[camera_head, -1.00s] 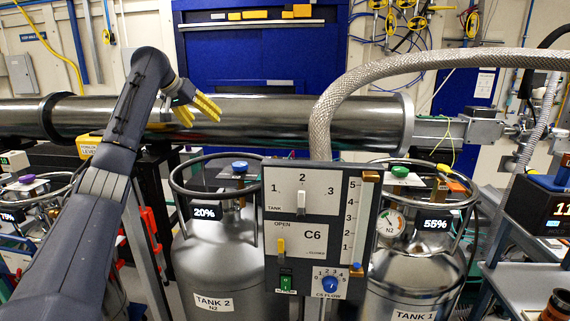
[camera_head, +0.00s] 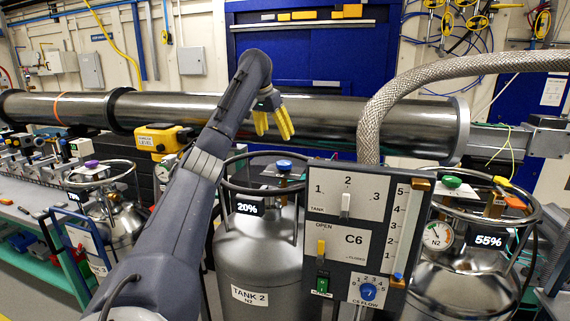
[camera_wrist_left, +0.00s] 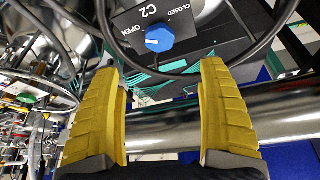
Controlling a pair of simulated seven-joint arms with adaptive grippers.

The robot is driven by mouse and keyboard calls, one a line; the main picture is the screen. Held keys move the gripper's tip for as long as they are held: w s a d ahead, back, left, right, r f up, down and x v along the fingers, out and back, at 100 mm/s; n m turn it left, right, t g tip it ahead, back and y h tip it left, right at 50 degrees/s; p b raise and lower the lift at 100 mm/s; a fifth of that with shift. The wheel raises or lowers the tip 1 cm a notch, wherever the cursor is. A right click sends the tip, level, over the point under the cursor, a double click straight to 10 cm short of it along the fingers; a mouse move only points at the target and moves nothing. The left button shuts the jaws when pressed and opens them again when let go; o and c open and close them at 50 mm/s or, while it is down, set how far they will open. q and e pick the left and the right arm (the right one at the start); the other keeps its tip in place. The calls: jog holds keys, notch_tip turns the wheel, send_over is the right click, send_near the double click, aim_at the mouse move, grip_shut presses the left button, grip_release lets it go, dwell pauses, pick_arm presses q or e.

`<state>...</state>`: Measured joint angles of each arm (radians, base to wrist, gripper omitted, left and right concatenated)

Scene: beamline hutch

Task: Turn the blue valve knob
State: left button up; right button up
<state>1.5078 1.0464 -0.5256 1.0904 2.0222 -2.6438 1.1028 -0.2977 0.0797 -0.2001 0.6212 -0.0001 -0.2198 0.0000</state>
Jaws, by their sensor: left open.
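A blue valve knob (camera_head: 284,165) sits on top of tank 2 (camera_head: 258,255), inside its ring-shaped handle. In the left wrist view the blue knob (camera_wrist_left: 159,39) shows on a dark plate marked C2, OPEN and CLOSED, with a white mark on its face. My left gripper (camera_head: 275,135) has yellow fingers, open and empty, pointing down just above and slightly left of the knob in the head view. In the left wrist view the knob lies beyond the gap between the fingertips (camera_wrist_left: 160,72), apart from them. My right gripper is not in view.
The tank's ring handle (camera_head: 232,185) surrounds the knob. A control panel (camera_head: 333,270) with another blue knob (camera_head: 368,291), marked CS FLOW, stands in front at right. A large steel pipe (camera_head: 330,122) runs behind. Tank 1 (camera_head: 455,275) has a green knob (camera_head: 452,182).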

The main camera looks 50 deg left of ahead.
aim_at(284, 162)
pick_arm(q)
jog(key=x, duration=1.4)
jog(key=shift+c, duration=0.5)
jog(key=shift+r, duration=0.1)
jog(key=c, duration=1.1)
jog(key=shift+c, duration=0.2)
